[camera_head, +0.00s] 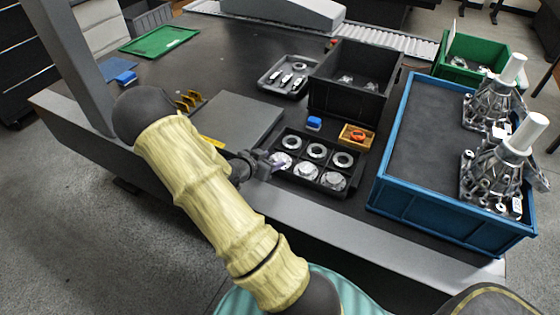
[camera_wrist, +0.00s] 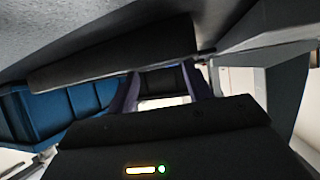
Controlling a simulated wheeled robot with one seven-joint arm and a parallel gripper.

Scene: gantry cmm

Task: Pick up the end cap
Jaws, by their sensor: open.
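A black compartment tray (camera_head: 312,187) holds several round silver parts. The back row has flat rings with dark centres (camera_head: 317,150). The front row has fuller, cap-like discs (camera_head: 306,170); I cannot tell for sure which part is the end cap. My gripper (camera_head: 275,163) is at the tray's left end, close to the leftmost front-row disc (camera_head: 284,158) and partly covering it. Whether it touches the disc is unclear. In the wrist view my gripper's two purplish fingers (camera_wrist: 166,90) stand apart, with no part clearly seen between them.
A blue crate (camera_head: 400,207) with tall metal assemblies (camera_head: 490,165) on its right side stands right of the tray. A black bin (camera_head: 340,104), a small wooden box (camera_head: 345,139) and a blue block (camera_head: 314,123) stand behind. A grey plate (camera_head: 228,118) lies to the left.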

